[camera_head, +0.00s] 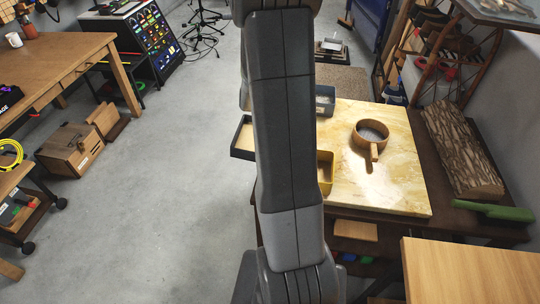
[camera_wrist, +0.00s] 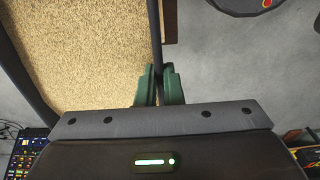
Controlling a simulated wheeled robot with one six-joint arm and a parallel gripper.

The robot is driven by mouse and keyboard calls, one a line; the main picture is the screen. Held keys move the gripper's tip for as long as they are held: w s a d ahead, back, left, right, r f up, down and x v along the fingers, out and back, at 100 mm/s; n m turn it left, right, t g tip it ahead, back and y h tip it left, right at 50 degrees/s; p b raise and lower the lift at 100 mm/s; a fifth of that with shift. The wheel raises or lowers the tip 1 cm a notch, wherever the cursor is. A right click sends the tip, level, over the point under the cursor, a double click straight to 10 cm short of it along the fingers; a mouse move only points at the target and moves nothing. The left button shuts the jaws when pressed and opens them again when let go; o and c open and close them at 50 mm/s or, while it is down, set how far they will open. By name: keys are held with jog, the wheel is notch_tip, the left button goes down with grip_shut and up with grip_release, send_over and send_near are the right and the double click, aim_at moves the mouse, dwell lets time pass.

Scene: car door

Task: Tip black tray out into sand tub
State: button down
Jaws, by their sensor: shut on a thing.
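My gripper (camera_wrist: 159,86) has its green fingers shut on the thin dark wall of the black tray (camera_wrist: 156,42) in the wrist view. Coarse tan grains fill the tray on the left of that wall. In the head view the black tray (camera_head: 241,154) shows left of my arm, beside the table's left edge, partly hidden by the arm. A yellow tub (camera_head: 325,181), perhaps the sand tub, shows just right of my arm on the marble slab, and its left part is hidden. My gripper is hidden behind my arm in the head view.
The pale marble slab (camera_head: 400,185) carries a wooden pan (camera_head: 372,148) and a grey-blue container (camera_head: 325,105) partly behind my arm. A log (camera_head: 462,150) and a green object (camera_head: 493,211) lie to the right. Open grey floor (camera_head: 170,190) lies left of the tray.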

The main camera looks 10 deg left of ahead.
jog(key=shift+w+d+f+y+b, duration=0.1)
jog(key=shift+d+y+b, duration=0.05)
jog(key=shift+y+b, duration=0.75)
jog(key=shift+d+r+y+b, duration=0.3)
jog(key=shift+d+r+y, duration=0.05)
jog(key=shift+r+y, duration=0.35)
jog(key=shift+d+r+y+b, duration=0.3)
jog(key=shift+r+y, duration=0.3)
jog(key=shift+y, duration=0.1)
jog(key=shift+d+r+y, duration=0.8)
jog(key=shift+d+y, duration=0.15)
jog(key=shift+y, duration=0.55)
jog(key=shift+d+r+y+p, duration=0.25)
jog(key=shift+d+y+p, duration=0.3)
jog(key=shift+d+y, duration=0.15)
jog(key=shift+d+r+y+p, duration=0.25)
jog(key=shift+d+y+p, duration=0.3)
jog(key=shift+y, duration=0.25)
jog(key=shift+d+f+b, duration=0.1)
jog(key=shift+f+b, duration=0.05)
jog(key=shift+b, duration=0.55)
jog(key=shift+d+y+b, duration=1.35)
jog(key=shift+y+b, duration=0.15)
jog(key=shift+b, duration=1.2)
jog(key=shift+d+f+y+b, duration=0.25)
jog(key=shift+d+y+b, duration=0.55)
jog(key=shift+b, duration=0.65)
jog(key=shift+d+f+y+b, duration=0.2)
jog(key=shift+d+y+b, duration=0.6)
jog(key=shift+b, duration=0.6)
